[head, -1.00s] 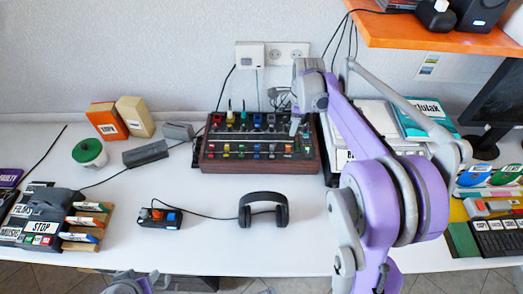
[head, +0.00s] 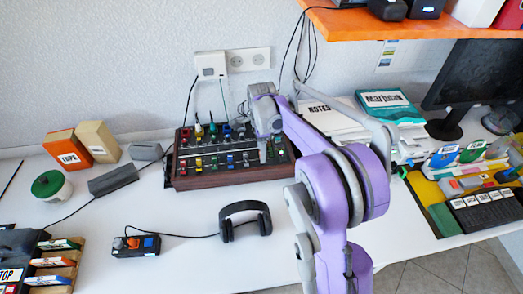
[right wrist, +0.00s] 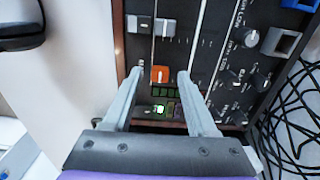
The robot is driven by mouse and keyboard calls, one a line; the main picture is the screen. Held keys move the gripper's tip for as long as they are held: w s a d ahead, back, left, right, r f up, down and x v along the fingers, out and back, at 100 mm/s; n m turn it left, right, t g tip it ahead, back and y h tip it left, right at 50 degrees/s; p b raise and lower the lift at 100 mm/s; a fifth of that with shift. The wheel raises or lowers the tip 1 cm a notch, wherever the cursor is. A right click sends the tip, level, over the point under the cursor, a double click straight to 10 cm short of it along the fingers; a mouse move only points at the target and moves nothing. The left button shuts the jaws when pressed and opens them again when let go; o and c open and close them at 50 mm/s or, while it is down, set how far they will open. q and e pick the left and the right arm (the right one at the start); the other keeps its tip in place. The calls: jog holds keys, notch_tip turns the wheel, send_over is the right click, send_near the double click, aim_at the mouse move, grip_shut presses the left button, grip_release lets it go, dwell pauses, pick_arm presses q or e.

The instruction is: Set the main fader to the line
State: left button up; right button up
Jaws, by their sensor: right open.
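The mixer (head: 225,178) is a dark panel in a wooden case with rows of coloured caps, on the desk against the wall. My right gripper (head: 268,158) is over its right end in the head view. In the right wrist view, my right gripper (right wrist: 159,75) is open. An orange fader cap (right wrist: 160,75) with a pale mark shows between its fingertips, with gaps on both sides. Which line is meant I cannot tell. My left gripper is out of view.
Two pale fader caps (right wrist: 165,27) and several knobs (right wrist: 250,37) are near the orange cap. Black headphones (head: 244,220) and a small pedal box (head: 136,246) lie in front of the mixer. Books and papers (head: 335,122) stand right of it. An orange shelf (head: 420,24) overhangs the right side.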

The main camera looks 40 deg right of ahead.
jog(key=shift+f, duration=0.25)
grip_shut()
dwell(1.4)
